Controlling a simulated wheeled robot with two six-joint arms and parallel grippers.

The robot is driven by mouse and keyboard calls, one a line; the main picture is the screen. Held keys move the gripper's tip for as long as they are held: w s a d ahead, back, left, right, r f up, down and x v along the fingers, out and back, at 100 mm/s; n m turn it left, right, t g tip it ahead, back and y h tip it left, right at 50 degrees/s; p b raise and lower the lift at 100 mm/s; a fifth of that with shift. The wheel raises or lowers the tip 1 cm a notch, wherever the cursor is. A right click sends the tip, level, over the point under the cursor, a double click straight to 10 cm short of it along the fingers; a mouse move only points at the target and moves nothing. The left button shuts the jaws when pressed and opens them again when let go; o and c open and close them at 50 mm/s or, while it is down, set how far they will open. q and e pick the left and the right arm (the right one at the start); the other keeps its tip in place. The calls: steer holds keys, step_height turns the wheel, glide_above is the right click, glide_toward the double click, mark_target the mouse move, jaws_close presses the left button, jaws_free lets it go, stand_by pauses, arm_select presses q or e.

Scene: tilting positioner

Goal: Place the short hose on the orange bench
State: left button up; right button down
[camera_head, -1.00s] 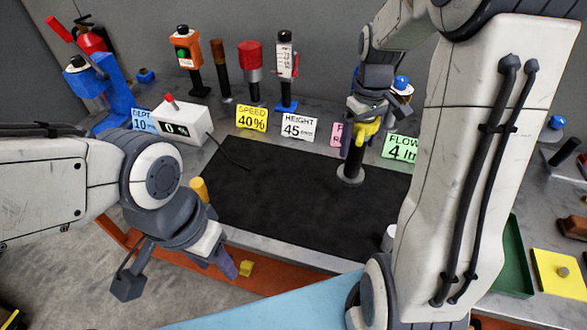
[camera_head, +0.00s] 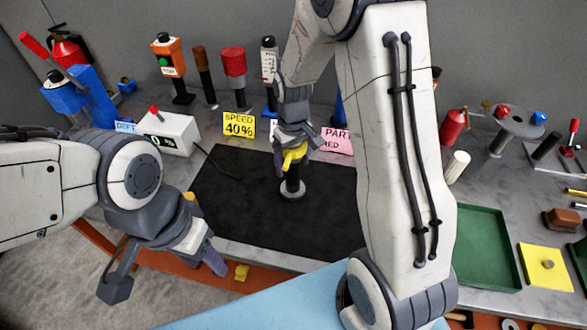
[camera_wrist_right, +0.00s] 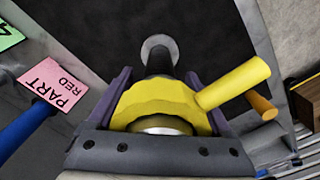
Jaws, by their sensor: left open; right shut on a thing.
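My right gripper (camera_head: 294,152) is shut on a yellow-topped part (camera_head: 292,158) with a black stem and a grey round foot, held upright over the black mat. In the right wrist view its yellow head (camera_wrist_right: 160,103) sits between my purple fingers, with a yellow side arm. I cannot tell whether the foot touches the mat. The orange bench (camera_head: 155,260) shows in strips below that edge, partly hidden by my left arm. I cannot make out a short hose with certainty.
The black mat (camera_head: 235,215) is mostly bare. A white readout box (camera_head: 168,132) with a cable, a yellow SPEED sign (camera_head: 238,125) and several posts stand behind. A green tray (camera_head: 470,245) and yellow plate (camera_head: 545,266) lie at right. A small yellow block (camera_head: 241,272) shows below the front edge.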

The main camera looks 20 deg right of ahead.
mark_target(293, 172)
step_height(293, 172, down, 3)
steer(key=shift+f+p, duration=0.2)
steer(key=shift+p, duration=0.25)
steer(key=shift+f, duration=0.2)
steer(key=shift+f, duration=0.15)
jaws_free()
